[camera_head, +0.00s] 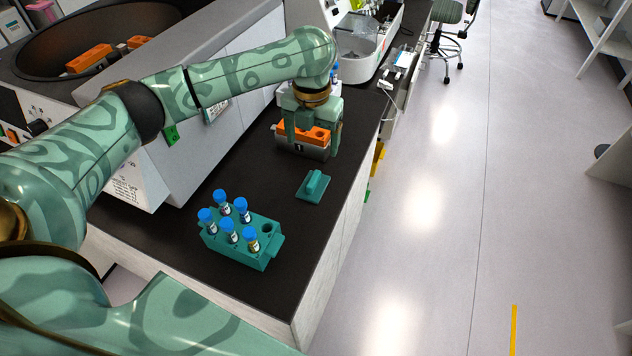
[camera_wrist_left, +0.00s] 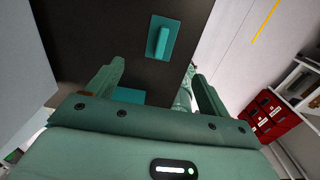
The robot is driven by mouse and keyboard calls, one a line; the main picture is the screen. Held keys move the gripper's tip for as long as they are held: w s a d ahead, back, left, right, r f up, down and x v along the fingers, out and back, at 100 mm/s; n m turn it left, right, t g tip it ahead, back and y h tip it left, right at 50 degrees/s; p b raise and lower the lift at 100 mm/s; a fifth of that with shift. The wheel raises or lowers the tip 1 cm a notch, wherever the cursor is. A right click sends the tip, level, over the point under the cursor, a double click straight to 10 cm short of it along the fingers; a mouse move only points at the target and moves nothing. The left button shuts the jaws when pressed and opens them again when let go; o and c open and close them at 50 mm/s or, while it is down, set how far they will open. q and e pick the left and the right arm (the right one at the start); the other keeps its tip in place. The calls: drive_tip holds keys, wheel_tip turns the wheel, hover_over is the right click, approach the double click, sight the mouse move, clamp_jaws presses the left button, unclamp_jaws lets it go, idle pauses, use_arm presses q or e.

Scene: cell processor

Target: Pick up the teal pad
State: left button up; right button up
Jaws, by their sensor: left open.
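The teal pad (camera_head: 314,187), a flat plate with a raised grip bar, lies on the dark bench top near its right edge. It shows whole in the left wrist view (camera_wrist_left: 161,38), beyond the fingers. My left gripper (camera_head: 312,145) points down farther back on the bench, by an orange-topped grey block (camera_head: 303,147). Its fingers are spread in the left wrist view (camera_wrist_left: 158,84) and apart from the pad. My right gripper is out of view.
A teal rack (camera_head: 262,260) with several blue-capped tubes stands in front of the pad. A large grey machine (camera_head: 185,50) borders the bench on the left. The bench drops to open floor on the right.

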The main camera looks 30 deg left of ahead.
use_arm(q)
drive_tip(key=b, duration=0.2)
hover_over(313, 178)
wheel_tip(313, 178, down, 8)
drive_tip(key=shift+f, duration=0.45)
wheel_tip(313, 178, down, 5)
drive_tip(key=shift+f+b, duration=0.1)
drive_tip(key=shift+b, duration=1.1)
drive_tip(key=shift+r, duration=0.2)
drive_tip(key=shift+c, duration=0.3)
drive_tip(key=c, duration=1)
